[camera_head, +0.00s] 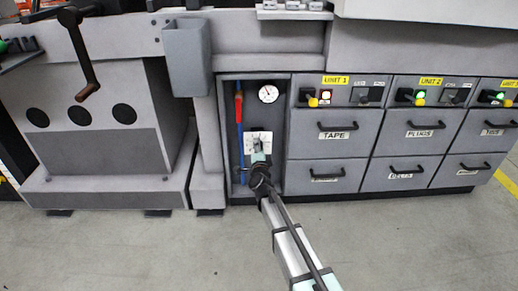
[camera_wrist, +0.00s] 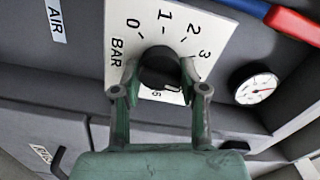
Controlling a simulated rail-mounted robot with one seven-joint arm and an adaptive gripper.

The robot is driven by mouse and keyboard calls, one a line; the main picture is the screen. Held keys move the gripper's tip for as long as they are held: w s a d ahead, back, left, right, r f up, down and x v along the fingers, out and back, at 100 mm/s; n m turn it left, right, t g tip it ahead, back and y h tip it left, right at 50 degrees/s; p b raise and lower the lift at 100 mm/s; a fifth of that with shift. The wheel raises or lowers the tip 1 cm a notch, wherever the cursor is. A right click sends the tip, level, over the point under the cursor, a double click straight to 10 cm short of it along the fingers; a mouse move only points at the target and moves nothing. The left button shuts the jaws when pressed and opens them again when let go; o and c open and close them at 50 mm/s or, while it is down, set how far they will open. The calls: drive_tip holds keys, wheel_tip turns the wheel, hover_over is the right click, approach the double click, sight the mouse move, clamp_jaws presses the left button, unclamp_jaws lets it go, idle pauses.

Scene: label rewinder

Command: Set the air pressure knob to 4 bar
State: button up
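The air pressure knob (camera_wrist: 160,68) is black and sits on a white dial plate (camera_wrist: 205,22) marked BAR, with 0, 1, 2 and 3 legible in the wrist view. The lower part of the scale is partly hidden by the knob and fingers, and I cannot read the knob's setting. My gripper (camera_wrist: 160,72) has one finger on each side of the knob; whether both touch it is unclear. In the head view, my gripper (camera_head: 258,158) is at the plate (camera_head: 250,140), inside the cabinet recess. A round pressure gauge (camera_wrist: 256,85) with a red needle is to the right.
A blue pipe with a red lever (camera_head: 239,108) runs along the recess's left side. An AIR label (camera_wrist: 55,20) is beside the plate. Drawers (camera_head: 330,145) with black handles stand to the right. A grey bin (camera_head: 187,58) hangs at the upper left. The floor in front is clear.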

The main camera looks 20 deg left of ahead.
drive_tip(key=o, duration=0.4)
drive_tip(key=shift+w+a, duration=0.1)
drive_tip(key=v, duration=1.2)
